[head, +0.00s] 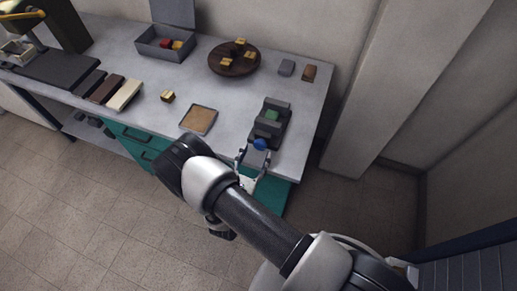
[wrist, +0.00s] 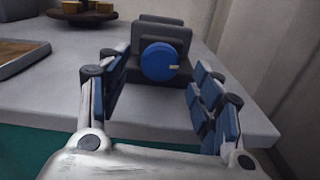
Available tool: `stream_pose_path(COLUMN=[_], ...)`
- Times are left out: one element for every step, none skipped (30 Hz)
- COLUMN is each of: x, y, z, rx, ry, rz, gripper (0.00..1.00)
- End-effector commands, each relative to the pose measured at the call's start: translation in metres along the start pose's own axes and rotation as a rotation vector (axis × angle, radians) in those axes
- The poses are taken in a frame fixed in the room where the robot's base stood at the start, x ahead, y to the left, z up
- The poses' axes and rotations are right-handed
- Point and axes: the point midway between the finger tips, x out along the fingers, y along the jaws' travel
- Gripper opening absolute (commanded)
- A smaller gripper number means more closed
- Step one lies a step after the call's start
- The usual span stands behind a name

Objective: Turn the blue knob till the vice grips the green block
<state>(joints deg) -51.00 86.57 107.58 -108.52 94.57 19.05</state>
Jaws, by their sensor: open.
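The dark grey vice (head: 267,131) stands near the right front edge of the grey table. The green block (head: 271,115) sits between its jaws in the head view; whether the jaws touch it is too small to tell. The blue knob (head: 260,144) is on the vice's near end. In the wrist view the knob (wrist: 160,61) is a round disc with a pale mark at its right side, and the green block is hidden behind the vice (wrist: 161,38). My gripper (wrist: 158,105) is open and empty. Its fingers stand apart, short of the knob, with the knob between and beyond them.
A shallow tray (head: 210,121) with a brown surface lies left of the vice. A round wooden plate (head: 224,71) with several small blocks is behind it. A grey block (head: 286,67) and brown block (head: 309,73) lie at the back right. The table's front edge runs under my gripper.

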Motion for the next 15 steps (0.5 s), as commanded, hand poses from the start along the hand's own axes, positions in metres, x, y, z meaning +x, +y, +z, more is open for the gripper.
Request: stream_pose_path(x=[0.01, 0.014, 0.019, 0.023, 0.026, 0.029, 0.031, 0.033, 0.034, 0.035, 0.036, 0.036, 0.036, 0.036, 0.036], y=[-0.002, -0.001, -0.001, -0.001, -0.001, 0.0, 0.0, 0.0, 0.0, 0.0, 0.0, 0.0, 0.0, 0.0, 0.0], z=[0.0, -0.001, -0.001, -0.001, 0.0, 0.0, 0.0, 0.0, 0.0, 0.0, 0.0, 0.0, 0.0, 0.0, 0.0], rx=[0.002, 0.002, 0.002, 0.002, 0.002, 0.002, 0.002, 0.002, 0.002, 0.002, 0.002, 0.001, 0.001, 0.001, 0.001], ry=[-0.001, -0.001, -0.001, 0.0, -0.001, -0.001, 0.0, -0.001, -0.001, -0.001, -0.001, -0.001, -0.001, -0.001, -0.001], rz=[-0.006, -0.004, -0.004, -0.003, -0.003, -0.003, -0.002, -0.001, -0.001, -0.001, -0.001, -0.001, 0.0, 0.0, 0.0], gripper=[0.59, 0.59, 0.59, 0.59, 0.59, 0.59, 0.59, 0.59, 0.59, 0.59, 0.59, 0.59, 0.59, 0.59, 0.59])
